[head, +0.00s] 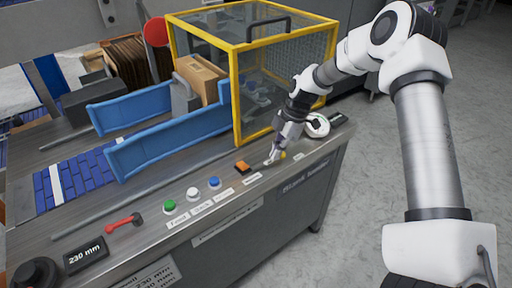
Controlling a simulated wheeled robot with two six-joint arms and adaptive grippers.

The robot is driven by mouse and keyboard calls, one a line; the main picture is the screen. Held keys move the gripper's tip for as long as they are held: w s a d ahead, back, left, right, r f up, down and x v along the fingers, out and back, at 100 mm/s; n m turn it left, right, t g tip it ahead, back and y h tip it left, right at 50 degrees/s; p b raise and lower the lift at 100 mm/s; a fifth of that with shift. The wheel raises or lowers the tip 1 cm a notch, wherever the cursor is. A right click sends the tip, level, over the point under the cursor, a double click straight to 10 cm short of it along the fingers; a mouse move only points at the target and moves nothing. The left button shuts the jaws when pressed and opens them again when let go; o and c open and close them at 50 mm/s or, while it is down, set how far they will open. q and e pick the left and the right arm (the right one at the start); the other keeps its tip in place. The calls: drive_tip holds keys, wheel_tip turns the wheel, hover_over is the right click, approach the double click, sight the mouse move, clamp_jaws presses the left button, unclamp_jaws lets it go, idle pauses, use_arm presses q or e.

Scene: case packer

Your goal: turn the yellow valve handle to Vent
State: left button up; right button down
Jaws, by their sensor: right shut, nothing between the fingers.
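A small patch of yellow (283,155), which looks like the valve handle, shows on the front ledge of the machine, right beside my right gripper's fingers. My right gripper (273,159) points down at the ledge and is shut with nothing in it. Its fingers are beside or against the yellow part; I cannot tell if they touch. The gripper hides most of the handle, so its direction cannot be read. A small label lies to the right of it, too small to read. My left gripper is out of view.
On the ledge are an orange switch (242,167), blue (214,183), white (193,193) and green (169,207) buttons, a red lever (124,222) and a 230 mm display (86,256). A yellow-framed guard (237,95) stands behind. A white round gauge-like part (317,126) sits right.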

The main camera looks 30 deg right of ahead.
drive_tip(key=shift+s+d+n+g, duration=0.35)
drive_tip(key=shift+d+n, duration=0.25)
drive_tip(key=shift+n, duration=0.4)
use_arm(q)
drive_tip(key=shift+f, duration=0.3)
use_arm(e)
drive_tip(key=shift+s+d, duration=0.1)
drive_tip(key=shift+d, duration=0.2)
